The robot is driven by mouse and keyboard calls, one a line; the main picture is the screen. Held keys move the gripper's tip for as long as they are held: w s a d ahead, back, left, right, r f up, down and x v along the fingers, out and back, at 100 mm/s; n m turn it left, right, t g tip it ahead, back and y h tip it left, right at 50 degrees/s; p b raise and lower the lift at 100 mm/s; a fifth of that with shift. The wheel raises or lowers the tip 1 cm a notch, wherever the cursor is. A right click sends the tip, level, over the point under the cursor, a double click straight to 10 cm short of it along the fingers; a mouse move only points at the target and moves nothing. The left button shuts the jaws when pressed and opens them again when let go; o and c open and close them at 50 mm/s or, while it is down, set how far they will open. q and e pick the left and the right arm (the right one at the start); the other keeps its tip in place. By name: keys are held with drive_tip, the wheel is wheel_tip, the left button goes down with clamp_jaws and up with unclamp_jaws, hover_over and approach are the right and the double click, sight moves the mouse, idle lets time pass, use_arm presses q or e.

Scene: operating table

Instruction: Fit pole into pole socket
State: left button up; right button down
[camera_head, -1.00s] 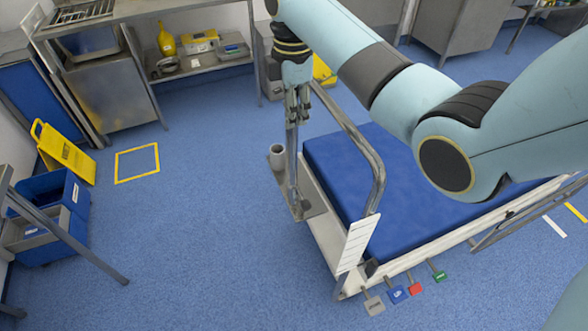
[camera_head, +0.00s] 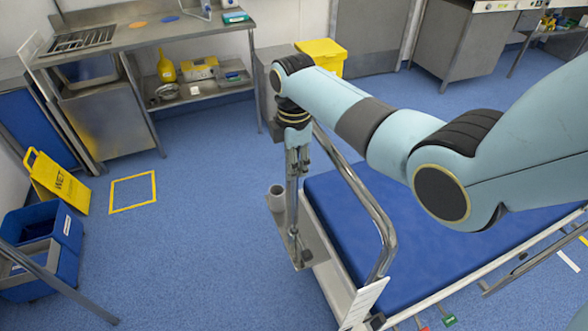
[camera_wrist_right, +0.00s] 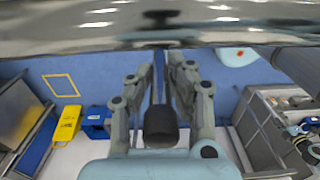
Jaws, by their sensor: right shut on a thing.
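The grey metal pole (camera_head: 292,205) stands nearly upright below my right gripper (camera_head: 297,160) in the head view, at the near-left end of the bed. The gripper is shut on its upper part. The pole's lower end is close over a narrow metal plate (camera_head: 299,248); I cannot tell whether it touches or enters anything. A grey round cup (camera_head: 277,198), possibly the pole socket, stands on the plate just left of the pole. In the right wrist view, the gripper fingers (camera_wrist_right: 160,62) close together near a shiny horizontal metal band. My left gripper is not in view.
A bed with a blue mattress (camera_head: 350,235) and a curved metal end rail (camera_head: 383,225) stands just right of the pole. A yellow wet-floor sign (camera_head: 58,182) and blue bins (camera_head: 45,235) are at left. Blue floor is clear between them and the bed.

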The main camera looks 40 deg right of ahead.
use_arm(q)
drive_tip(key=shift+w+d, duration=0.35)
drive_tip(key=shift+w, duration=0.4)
use_arm(e)
drive_tip(key=shift+f, duration=0.8)
drive_tip(key=c, duration=1.7)
unclamp_jaws()
drive_tip(key=shift+f, duration=0.15)
drive_tip(key=o, duration=0.4)
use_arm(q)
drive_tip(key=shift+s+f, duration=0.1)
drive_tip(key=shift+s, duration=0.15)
use_arm(e)
drive_tip(key=shift+o, duration=0.3)
wheel_tip(320, 180, up, 12)
drive_tip(key=shift+r, duration=0.2)
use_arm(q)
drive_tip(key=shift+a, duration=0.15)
